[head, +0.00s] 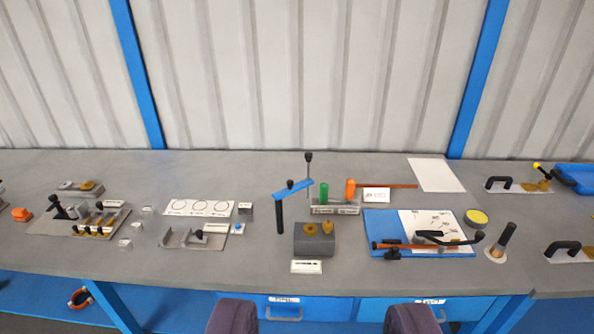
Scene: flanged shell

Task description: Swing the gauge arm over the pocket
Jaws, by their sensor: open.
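The gauge arm (293,188) is a short blue bar on an upright post with a black knob (308,157) at its top. A long black grip (280,216) hangs from the bar's left end. A dark grey block (314,245) with two brass pieces (309,229) on top stands in front, to the right of the grip. The bar's left end appears to the left of the block. I cannot make out the pocket clearly. My gripper (321,318) is open and empty at the bottom edge, in front of the bench, with its fingers wide apart.
A clear block with green and orange handles (350,189) stands right of the post. A blue tray (385,219) with a tool lies further right. Metal brackets (182,239) and a fixture plate (82,218) are at left.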

